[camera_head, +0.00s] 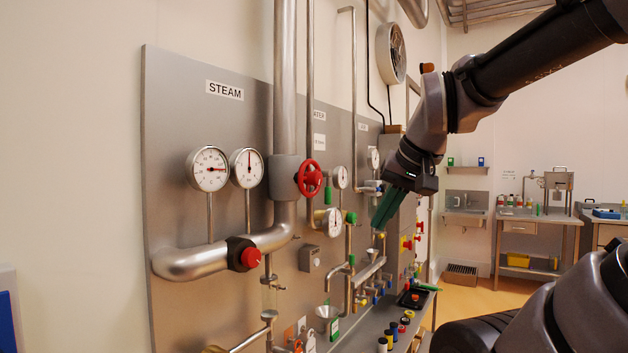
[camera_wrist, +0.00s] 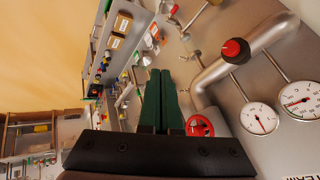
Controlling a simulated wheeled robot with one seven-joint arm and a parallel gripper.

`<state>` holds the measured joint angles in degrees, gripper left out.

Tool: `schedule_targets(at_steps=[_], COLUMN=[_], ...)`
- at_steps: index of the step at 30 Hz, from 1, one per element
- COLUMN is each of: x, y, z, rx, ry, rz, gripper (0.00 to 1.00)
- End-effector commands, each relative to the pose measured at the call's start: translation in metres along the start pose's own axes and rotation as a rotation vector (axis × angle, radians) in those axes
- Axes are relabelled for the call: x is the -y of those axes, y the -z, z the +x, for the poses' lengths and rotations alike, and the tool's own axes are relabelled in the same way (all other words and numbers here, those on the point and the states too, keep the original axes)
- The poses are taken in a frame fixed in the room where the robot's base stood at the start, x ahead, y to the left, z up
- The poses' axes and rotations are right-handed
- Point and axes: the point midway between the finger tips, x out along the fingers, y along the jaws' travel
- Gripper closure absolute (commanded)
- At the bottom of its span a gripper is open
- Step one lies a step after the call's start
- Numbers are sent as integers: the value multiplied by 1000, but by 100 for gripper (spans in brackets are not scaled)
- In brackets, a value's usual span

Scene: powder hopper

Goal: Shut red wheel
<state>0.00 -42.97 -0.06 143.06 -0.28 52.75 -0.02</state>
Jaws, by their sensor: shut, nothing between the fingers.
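The red wheel (camera_head: 309,178) is a spoked handwheel on the side of the thick vertical steam pipe, at the middle of the steel panel. It also shows in the wrist view (camera_wrist: 200,126), just right of my fingers and partly cut off by my gripper's body. My gripper (camera_head: 381,226) is shut and empty, with its dark green fingers pointing down in the head view. In the picture it is right of the wheel and apart from it. In the wrist view the two fingers (camera_wrist: 160,75) lie together.
A red knob (camera_head: 250,258) sits on the lower steam pipe, below two round gauges (camera_head: 209,169). Smaller pipes and valves with green handles (camera_head: 351,217) stand between the wheel and my gripper. A shelf (camera_head: 395,325) with small coloured items runs along the panel's foot.

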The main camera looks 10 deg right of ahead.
Motion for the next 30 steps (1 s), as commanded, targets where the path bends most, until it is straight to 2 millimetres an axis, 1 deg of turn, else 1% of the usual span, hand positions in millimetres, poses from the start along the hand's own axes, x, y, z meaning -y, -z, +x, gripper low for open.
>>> schedule_targets(at_steps=[6, 8, 9, 11, 14, 17, 20, 23, 25, 28, 30], x=[0, 0, 1, 4, 13, 29, 46, 59, 64, 66, 62], y=[0, 0, 2, 5, 17, 39, 70, 108, 139, 185, 214], z=[0, 0, 1, 2, 9, 20, 33, 45, 53, 62, 67], rx=[0, 1, 6, 24, 88, 173, 238, 256, 239, 174, 110], ry=[0, 0, 1, 5, 27, 93, 208, 351, 462, 614, 701], rz=[0, -1, -3, -10, -38, -84, -137, -192, -229, -278, -306], gripper=[100, 77, 62, 39, 38, 38, 38, 38, 38, 38, 38])
